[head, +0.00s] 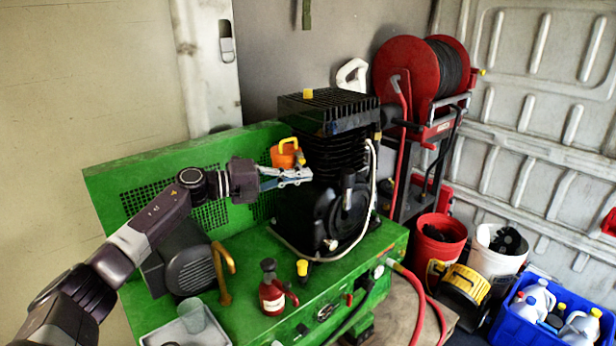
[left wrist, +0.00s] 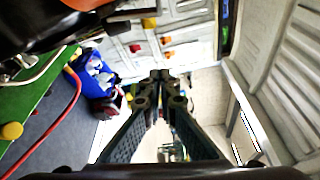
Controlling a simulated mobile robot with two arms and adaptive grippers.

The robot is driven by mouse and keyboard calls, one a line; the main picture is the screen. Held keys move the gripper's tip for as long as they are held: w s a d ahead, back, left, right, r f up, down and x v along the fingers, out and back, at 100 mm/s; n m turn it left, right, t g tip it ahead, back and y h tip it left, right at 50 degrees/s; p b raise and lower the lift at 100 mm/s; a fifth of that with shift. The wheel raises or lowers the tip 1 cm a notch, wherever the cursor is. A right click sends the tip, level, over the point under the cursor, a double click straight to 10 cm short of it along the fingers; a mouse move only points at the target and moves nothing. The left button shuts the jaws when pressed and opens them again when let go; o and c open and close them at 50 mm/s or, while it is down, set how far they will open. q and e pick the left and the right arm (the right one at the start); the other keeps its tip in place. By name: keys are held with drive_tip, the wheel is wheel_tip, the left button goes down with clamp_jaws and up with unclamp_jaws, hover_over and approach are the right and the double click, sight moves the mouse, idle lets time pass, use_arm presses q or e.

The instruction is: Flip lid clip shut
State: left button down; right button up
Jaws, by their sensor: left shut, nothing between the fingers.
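An orange container (head: 285,158) with a yellow handle-like piece on top sits beside the black compressor; I cannot make out for certain which part is the lid clip, or whether it is open. My left gripper (head: 306,174) is shut and empty, just below and in front of the orange container, its fingers pointing right toward the compressor. I cannot tell whether it touches the container. In the left wrist view the shut fingers (left wrist: 160,77) meet at the middle, and a piece of orange (left wrist: 84,4) shows at the top left edge. My right gripper is not in view.
The black finned compressor (head: 328,112) stands right of the gripper on the green bench (head: 240,325). A small red bottle (head: 271,297), a grey motor (head: 190,262) and a yellow-brown handle (head: 223,275) are in front. A red hose reel (head: 403,65) and buckets stand to the right.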

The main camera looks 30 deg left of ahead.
use_arm(q)
drive_tip(key=a+b+v, duration=0.1)
drive_tip(key=b+v, duration=0.1)
drive_tip(key=v, duration=0.6)
drive_tip(key=shift+w+f, duration=0.4)
drive_tip(key=shift+f, duration=0.1)
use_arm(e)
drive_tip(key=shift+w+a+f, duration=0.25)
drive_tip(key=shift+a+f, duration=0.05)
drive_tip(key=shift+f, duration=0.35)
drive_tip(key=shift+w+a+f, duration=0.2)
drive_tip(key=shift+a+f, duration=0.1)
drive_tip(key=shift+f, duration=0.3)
use_arm(q)
drive_tip(key=shift+d, duration=0.1)
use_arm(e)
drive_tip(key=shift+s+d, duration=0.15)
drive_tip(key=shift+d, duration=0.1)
